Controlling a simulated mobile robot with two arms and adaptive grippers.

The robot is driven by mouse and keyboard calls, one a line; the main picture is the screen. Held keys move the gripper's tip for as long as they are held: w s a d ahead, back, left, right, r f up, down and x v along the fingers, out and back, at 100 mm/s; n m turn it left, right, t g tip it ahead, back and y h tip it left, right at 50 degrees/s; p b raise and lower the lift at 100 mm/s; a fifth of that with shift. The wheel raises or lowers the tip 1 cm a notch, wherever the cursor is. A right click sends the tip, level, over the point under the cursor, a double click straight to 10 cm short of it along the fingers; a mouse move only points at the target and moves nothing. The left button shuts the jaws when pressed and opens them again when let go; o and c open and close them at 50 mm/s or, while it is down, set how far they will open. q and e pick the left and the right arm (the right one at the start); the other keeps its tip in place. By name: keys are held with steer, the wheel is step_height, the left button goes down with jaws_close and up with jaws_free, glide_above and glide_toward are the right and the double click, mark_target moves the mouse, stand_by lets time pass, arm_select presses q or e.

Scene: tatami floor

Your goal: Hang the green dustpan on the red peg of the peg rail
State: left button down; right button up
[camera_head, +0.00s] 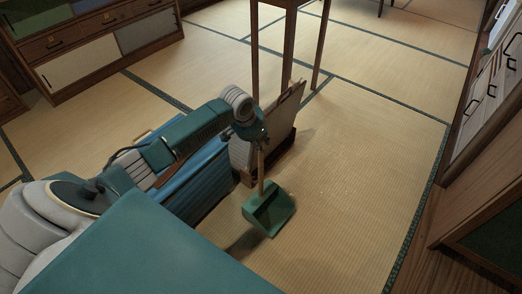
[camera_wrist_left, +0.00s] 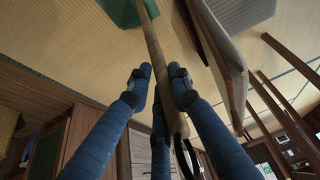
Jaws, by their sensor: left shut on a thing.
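The green dustpan (camera_head: 268,208) hangs from a long wooden handle, its pan low over the tatami floor. My left gripper (camera_head: 260,140) is shut on the upper part of the handle. In the left wrist view the blue fingers of the left gripper (camera_wrist_left: 159,88) close around the wooden handle (camera_wrist_left: 157,50). Part of the green pan of the dustpan (camera_wrist_left: 125,11) shows at the top there. I cannot make out the red peg or the peg rail for certain in either view. My right gripper is not in view.
A wooden holder with upright boards (camera_head: 284,112) stands just behind the handle. A blue ribbed box (camera_head: 207,183) is beside my left arm. A table leg (camera_head: 289,45) rises behind. A wood-framed white panel with dark handles (camera_head: 490,95) is at right. Tatami between is clear.

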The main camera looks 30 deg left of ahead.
arm_select(q)
step_height(320, 180, down, 3)
steer(key=shift+r+p, duration=0.1)
steer(key=shift+p, duration=0.4)
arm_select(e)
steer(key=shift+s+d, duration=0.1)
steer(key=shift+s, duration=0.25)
arm_select(q)
steer(key=c, duration=1.6)
jaws_free()
steer(key=shift+f, duration=0.2)
